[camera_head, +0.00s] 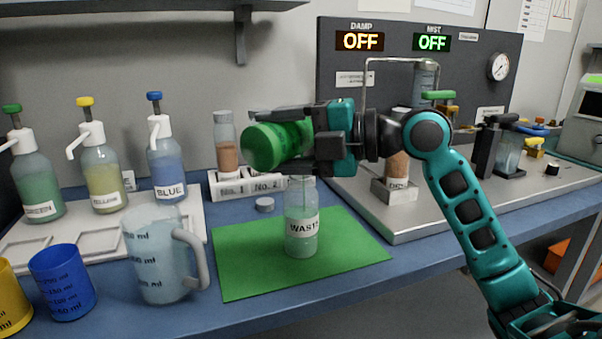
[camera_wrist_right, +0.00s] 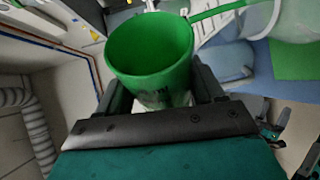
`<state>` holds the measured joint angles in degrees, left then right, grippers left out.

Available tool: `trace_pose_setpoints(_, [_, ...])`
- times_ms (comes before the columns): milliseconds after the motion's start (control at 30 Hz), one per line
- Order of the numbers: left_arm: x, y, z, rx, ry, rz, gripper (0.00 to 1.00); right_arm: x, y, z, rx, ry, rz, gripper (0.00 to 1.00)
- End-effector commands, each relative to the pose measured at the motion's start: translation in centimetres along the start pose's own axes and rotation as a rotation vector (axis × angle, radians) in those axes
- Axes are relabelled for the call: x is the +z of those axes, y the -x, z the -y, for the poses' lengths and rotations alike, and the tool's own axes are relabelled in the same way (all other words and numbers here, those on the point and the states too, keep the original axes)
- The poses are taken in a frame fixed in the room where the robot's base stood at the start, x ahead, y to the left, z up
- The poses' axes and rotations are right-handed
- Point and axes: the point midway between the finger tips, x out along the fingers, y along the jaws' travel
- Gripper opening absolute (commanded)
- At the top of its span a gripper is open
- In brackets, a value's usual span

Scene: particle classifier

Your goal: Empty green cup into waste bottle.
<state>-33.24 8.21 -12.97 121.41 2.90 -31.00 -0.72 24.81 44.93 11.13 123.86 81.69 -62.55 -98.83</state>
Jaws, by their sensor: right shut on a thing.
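The green cup (camera_head: 263,146) is held tilted on its side above the waste bottle, its closed end or mouth facing left in the head view. My right gripper (camera_head: 285,140) is shut on the cup. In the right wrist view the green cup (camera_wrist_right: 150,55) sits between the two fingers, and its inside looks empty as far as I can see. The waste bottle (camera_head: 301,225), labelled WASTE, stands upright on the green mat (camera_head: 240,265) directly below the gripper. It holds pale greenish liquid, and its top is close under the gripper. My left gripper is not in view.
A clear measuring jug (camera_head: 158,260) stands left of the mat, with a blue cup (camera_head: 62,283) and a yellow cup (camera_head: 10,300) farther left. Pump bottles stand behind them. A rack (camera_head: 240,185) with vials is behind the mat. The metal apparatus plate (camera_head: 420,222) lies to the right.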

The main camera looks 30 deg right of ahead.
Motion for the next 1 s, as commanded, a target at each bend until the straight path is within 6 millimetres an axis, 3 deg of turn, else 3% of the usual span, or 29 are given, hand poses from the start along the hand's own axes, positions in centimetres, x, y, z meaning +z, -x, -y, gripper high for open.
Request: trace_pose_setpoints(1000, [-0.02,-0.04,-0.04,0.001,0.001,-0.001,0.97,0.21,0.13,-0.31,0.024,-0.056,-0.008,0.32])
